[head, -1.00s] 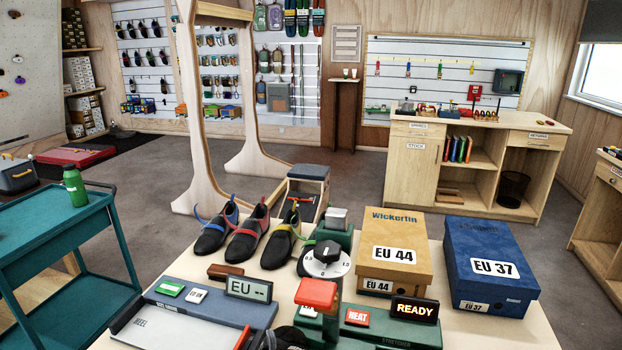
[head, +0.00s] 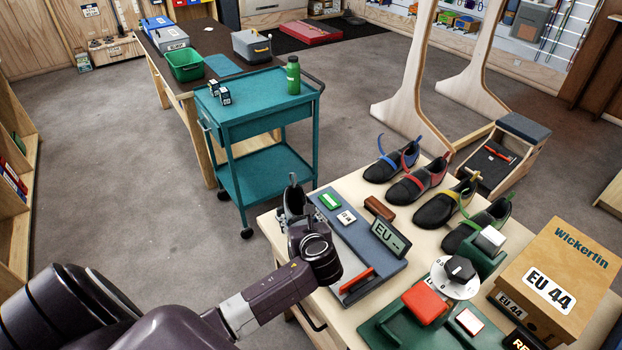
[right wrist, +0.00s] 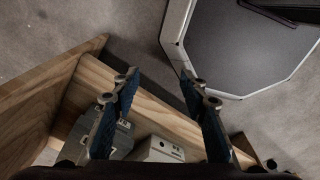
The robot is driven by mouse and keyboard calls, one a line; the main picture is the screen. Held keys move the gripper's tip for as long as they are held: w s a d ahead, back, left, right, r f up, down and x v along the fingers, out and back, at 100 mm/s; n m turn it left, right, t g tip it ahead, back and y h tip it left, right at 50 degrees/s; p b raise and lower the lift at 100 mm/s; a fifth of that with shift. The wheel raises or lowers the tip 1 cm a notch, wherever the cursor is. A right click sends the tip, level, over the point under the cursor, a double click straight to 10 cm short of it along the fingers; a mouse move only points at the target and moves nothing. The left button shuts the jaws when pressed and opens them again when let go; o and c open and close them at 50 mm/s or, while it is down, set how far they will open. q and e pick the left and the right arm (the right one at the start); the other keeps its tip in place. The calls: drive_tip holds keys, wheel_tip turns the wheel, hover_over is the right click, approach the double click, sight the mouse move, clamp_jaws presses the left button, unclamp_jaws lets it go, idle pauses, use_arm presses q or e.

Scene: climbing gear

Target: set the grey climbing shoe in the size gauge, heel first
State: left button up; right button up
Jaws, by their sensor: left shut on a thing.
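In the head view the grey shoe (head: 292,199) is at the table's left side, beside the far left end of the blue size gauge (head: 345,235). My left gripper (head: 297,222) is shut on it and partly hides it. The shoe looks upright, a pull loop on top; I cannot tell whether it touches the gauge. The gauge has a display reading "EU --" (head: 390,236) and a red-handled slider (head: 357,281) at its near end. My right gripper (right wrist: 160,75) is open and empty in the right wrist view, away from shoe and gauge.
Several dark shoes with coloured straps (head: 418,180) stand behind the gauge. A green stretcher (head: 395,325) with dial and red pad, and an EU 44 box (head: 560,272), are at right. A teal cart (head: 262,105) stands beyond the table. Wooden furniture (right wrist: 85,85) lies below my right gripper.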

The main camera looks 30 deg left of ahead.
sight(298, 201)
use_arm(q)
drive_tip(key=w+r+n+g+p, duration=0.1)
drive_tip(key=w+a+r+n+g+p, duration=0.1)
drive_tip(key=w+p, duration=0.1)
drive_tip(key=shift+w+a+r+g, duration=0.1)
drive_tip(key=shift+w+r+g, duration=0.1)
drive_tip(key=shift+r+g, duration=0.15)
use_arm(e)
wheel_tip(298, 201, up, 8)
drive_tip(key=w+p, duration=0.1)
drive_tip(key=p, duration=0.3)
use_arm(q)
drive_tip(key=f+n+b, duration=0.1)
drive_tip(key=f+b, duration=0.1)
drive_tip(key=b, duration=0.1)
drive_tip(key=w+d+f+g+b, duration=0.1)
drive_tip(key=f+b, duration=0.1)
drive_tip(key=w+d+f+n+g+b, duration=0.1)
drive_tip(key=b, duration=0.2)
drive_tip(key=shift+w+f+n+g+b, duration=0.1)
drive_tip(key=shift+f+n+g+b, duration=0.2)
drive_tip(key=shift+f+b, duration=0.1)
drive_tip(key=shift+f, duration=0.25)
drive_tip(key=shift+f+b, duration=0.7)
drive_tip(key=shift+f, duration=1)
use_arm(e)
wheel_tip(298, 201, down, 10)
drive_tip(key=shift+s+r, duration=0.25)
drive_tip(key=shift+s, duration=0.05)
drive_tip(key=shift+r, duration=0.1)
